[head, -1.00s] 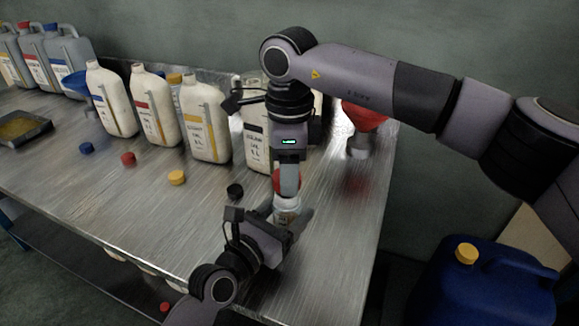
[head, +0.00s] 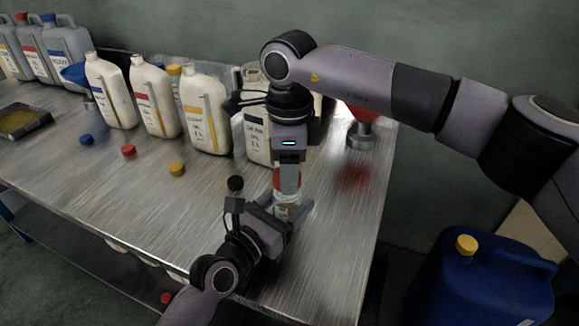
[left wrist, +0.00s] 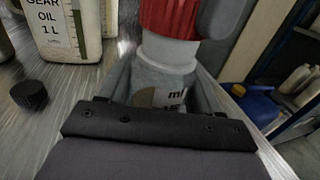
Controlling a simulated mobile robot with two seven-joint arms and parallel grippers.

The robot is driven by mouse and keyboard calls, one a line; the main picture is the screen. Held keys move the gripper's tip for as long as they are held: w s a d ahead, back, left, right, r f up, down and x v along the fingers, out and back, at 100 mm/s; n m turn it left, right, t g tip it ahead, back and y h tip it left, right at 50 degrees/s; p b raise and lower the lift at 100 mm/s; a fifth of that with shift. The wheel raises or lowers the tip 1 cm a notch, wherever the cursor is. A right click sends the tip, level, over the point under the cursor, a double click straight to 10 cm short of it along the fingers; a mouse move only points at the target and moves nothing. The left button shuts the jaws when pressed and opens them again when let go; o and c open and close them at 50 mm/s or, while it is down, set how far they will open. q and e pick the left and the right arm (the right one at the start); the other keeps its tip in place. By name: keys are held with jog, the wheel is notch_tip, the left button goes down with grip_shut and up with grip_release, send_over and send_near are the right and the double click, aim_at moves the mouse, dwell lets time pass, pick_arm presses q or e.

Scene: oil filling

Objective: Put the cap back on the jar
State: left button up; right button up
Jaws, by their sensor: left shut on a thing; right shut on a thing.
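The small clear jar (left wrist: 157,78) with a white neck and a printed label stands between the fingers of my left gripper (head: 285,214), which is shut on it low above the table. The red cap (left wrist: 175,18) sits directly over the jar's neck, and it also shows in the head view (head: 283,185). My right gripper (head: 289,190) points down from above and is shut on the cap. The cap's lower edge meets the neck in the left wrist view; whether it is threaded on cannot be told. Fingers hide part of both.
A black cap (head: 235,183) lies left of the jar, with yellow (head: 177,169), red (head: 129,151) and blue (head: 86,140) caps further left. White oil bottles (head: 206,110) line the back. A red funnel (head: 362,130) stands behind right. The front left of the table (head: 110,205) is clear.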

jog(key=shift+f, duration=0.6)
jog(key=m, duration=0.6)
jog(key=shift+s, duration=0.1)
jog(key=m, duration=0.4)
jog(key=shift+a, duration=0.1)
jog(key=m, duration=0.6)
jog(key=shift+s+a, duration=0.1)
jog(key=m, duration=0.6)
jog(key=shift+a+m, duration=0.1)
jog(key=shift+m, duration=0.3)
jog(key=m, duration=0.4)
jog(key=shift+a+m, duration=0.1)
jog(key=shift+m, duration=0.2)
jog(key=m, duration=0.7)
jog(key=shift+w+m, duration=0.2)
jog(key=shift+m, duration=0.1)
jog(key=m, duration=0.4)
jog(key=shift+w, duration=0.1)
